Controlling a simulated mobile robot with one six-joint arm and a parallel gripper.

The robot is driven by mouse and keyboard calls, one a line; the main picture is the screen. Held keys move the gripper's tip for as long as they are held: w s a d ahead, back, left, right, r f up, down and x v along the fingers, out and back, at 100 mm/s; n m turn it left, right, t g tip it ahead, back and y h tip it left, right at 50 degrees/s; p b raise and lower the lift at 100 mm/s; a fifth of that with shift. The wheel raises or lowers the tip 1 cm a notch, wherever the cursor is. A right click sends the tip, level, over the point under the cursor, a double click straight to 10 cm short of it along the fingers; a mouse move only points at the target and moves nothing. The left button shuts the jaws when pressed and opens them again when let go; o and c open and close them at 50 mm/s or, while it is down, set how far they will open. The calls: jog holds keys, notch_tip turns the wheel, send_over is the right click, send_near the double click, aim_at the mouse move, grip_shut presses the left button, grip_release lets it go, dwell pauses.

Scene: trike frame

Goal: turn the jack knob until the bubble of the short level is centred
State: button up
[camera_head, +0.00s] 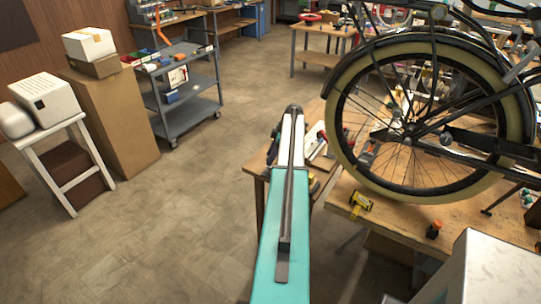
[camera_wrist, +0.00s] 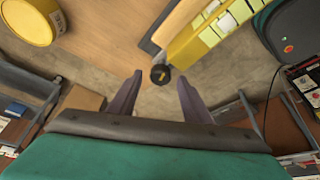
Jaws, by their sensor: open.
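My gripper (camera_wrist: 159,77) is open in the wrist view, with its two dark fingers spread apart. A small dark round knob (camera_wrist: 160,74) with a yellow mark shows between the fingertips; I cannot tell its depth or whether a finger touches it. It looks like the jack knob. A yellow body (camera_wrist: 192,45) with pale and green panels runs from near the knob to the upper right. In the head view a small yellow and black device (camera_head: 360,204) lies on the bench under the wheel. I cannot make out the short level's bubble in either view.
A bicycle wheel (camera_head: 425,120) with a cream tyre stands over the wooden bench (camera_head: 400,212). A grey cart (camera_head: 185,122) stands at the back left. The floor between is clear.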

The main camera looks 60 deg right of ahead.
jog(key=shift+f, duration=0.15)
jog(key=c, duration=1.1)
jog(key=shift+o, duration=0.2)
jog(key=shift+a+f+m+b, duration=0.1)
jog(key=shift+m+b, duration=0.3)
jog(key=shift+b, duration=0.25)
